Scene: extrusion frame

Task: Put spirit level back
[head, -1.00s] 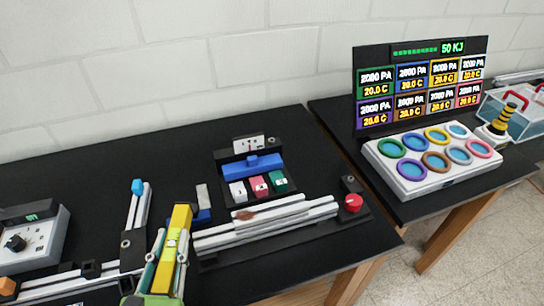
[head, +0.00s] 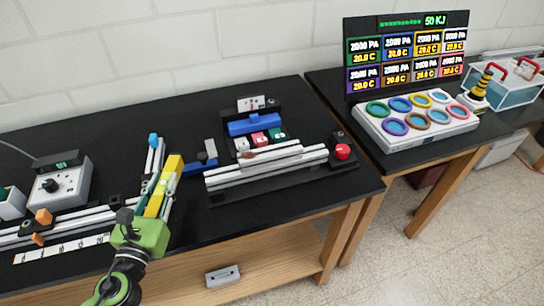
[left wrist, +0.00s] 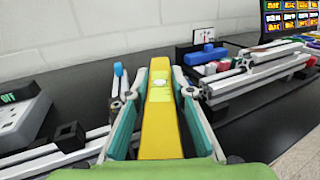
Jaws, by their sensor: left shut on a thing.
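The spirit level is a yellow bar (head: 172,172) with a pale vial, which also shows in the left wrist view (left wrist: 160,115). My left gripper (head: 160,196) is shut on it, one finger on each side. In the left wrist view the fingers (left wrist: 158,105) flank the bar, which points away from the camera. In the head view the bar lies over the gap between an upright-running rail (head: 150,180) and a longer rail assembly (head: 265,165). Whether it touches the table is hard to tell. My right gripper is out of view.
A rail assembly with a red knob (head: 342,151) and a blue block (head: 254,124) stands to the right. A control box with a dial (head: 62,185) stands at left. A white ruler strip (head: 60,248) lies near the front edge. The black table (head: 110,130) is clear behind.

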